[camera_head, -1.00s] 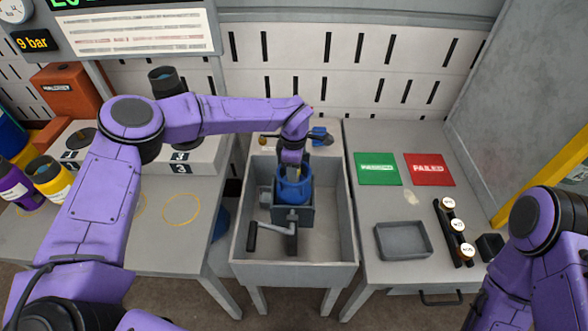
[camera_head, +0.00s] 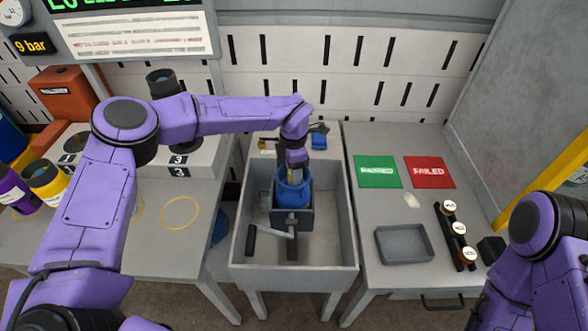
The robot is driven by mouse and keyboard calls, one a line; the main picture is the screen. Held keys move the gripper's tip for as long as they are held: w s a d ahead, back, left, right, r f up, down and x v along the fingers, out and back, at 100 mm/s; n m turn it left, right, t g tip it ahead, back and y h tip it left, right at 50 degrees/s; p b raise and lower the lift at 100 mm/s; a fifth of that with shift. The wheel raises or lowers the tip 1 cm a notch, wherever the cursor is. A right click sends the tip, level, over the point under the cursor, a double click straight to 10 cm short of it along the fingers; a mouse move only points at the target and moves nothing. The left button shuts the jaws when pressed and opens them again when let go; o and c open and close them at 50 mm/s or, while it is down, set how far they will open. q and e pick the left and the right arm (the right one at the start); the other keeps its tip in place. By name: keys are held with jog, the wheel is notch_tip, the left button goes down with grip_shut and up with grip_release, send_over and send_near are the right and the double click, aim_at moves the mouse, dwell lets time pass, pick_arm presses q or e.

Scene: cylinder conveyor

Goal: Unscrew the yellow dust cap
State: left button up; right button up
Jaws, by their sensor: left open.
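A blue cylinder (camera_head: 293,196) stands upright in a grey vise (camera_head: 291,217) inside the grey tub (camera_head: 335,258). My left gripper (camera_head: 296,168) points down at the cylinder's top. It is open, though its fingers are small and partly hidden by my wrist. I cannot make out a yellow dust cap; the cylinder's top is largely covered by the gripper. I cannot tell whether the fingers touch anything. Part of my right arm shows at the right edge, but its gripper is out of view.
The vise's crank handle (camera_head: 252,240) sticks out toward the front left. On the right table are a green PASSED mat (camera_head: 377,171), a red FAILED mat (camera_head: 429,172), an empty grey tray (camera_head: 404,244) and a black rack with round tags (camera_head: 453,236). Purple and yellow cylinders (camera_head: 46,183) stand far left.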

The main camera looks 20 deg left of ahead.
pick_arm(q)
jog(key=shift+r, duration=0.8)
jog(key=shift+s+r+m+p, duration=0.1)
jog(key=shift+r+m+p, duration=0.15)
jog(key=shift+p, duration=0.3)
jog(key=m+p, duration=0.2)
jog(key=m, duration=0.1)
jog(key=shift+m+p, duration=0.35)
jog(key=shift+f+m, duration=0.2)
jog(key=shift+m, duration=0.5)
jog(key=shift+f+m, duration=0.15)
jog(key=shift+m, duration=0.15)
pick_arm(e)
notch_tip(320, 180, up, 5)
jog(key=shift+s+f, duration=0.1)
jog(key=shift+f, duration=0.1)
pick_arm(q)
jog(key=shift+r+m+p, duration=0.2)
jog(key=shift+m+p, duration=0.45)
jog(key=shift+m, duration=0.15)
jog(key=shift+m+p, duration=0.4)
jog(key=shift+m, duration=0.7)
jog(key=shift+f+m, duration=0.2)
jog(key=shift+m, duration=0.9)
pick_arm(e)
jog(key=shift+r, duration=1.05)
